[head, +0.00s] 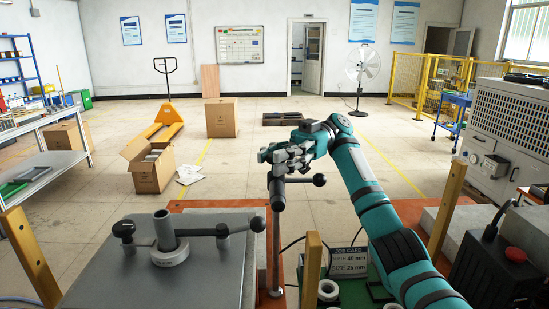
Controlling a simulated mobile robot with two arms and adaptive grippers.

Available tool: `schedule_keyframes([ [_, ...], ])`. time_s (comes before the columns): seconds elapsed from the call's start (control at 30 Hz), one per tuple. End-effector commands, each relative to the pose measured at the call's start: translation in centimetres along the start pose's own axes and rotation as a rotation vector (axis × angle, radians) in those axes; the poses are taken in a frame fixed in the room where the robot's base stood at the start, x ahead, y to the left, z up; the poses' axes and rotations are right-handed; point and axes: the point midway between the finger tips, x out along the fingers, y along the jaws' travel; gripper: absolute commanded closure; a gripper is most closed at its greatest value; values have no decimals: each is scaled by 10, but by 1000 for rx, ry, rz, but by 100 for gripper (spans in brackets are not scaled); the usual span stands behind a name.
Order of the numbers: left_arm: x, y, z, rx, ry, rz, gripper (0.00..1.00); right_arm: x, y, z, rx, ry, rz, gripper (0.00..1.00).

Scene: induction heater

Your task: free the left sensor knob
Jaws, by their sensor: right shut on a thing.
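My right gripper (279,160), with grey jointed fingers on a teal arm, is shut at the top of an upright metal rod (275,245). The left sensor knob appears to be the part at its fingertips, mostly hidden by the fingers. Just below, a dark clamp piece (276,187) sits on the rod, and a short bar ends in a black ball (319,180) to the right. The rod stands beside the right edge of a grey metal plate (100,270). My left gripper is out of view.
A job card (347,262), metal rings (328,290) and wooden posts (312,268) are to the right. Cartons (150,165) stand on the open floor behind.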

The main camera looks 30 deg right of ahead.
Motion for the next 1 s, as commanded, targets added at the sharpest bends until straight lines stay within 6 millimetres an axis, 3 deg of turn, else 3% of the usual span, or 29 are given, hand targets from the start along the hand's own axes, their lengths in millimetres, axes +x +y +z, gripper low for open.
schedule_keyframes([
  [0.23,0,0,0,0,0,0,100,-1,0,-2,-2,3,4,100],
  [0.27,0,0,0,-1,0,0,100,-1,0,-2,-2,3,5,70],
  [0.47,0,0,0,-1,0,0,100,-1,0,-1,-1,2,4,45],
  [0.77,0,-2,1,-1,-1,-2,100,0,0,-3,-2,1,2,45],
  [1.0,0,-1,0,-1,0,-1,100,0,0,-40,-7,1,2,45],
])
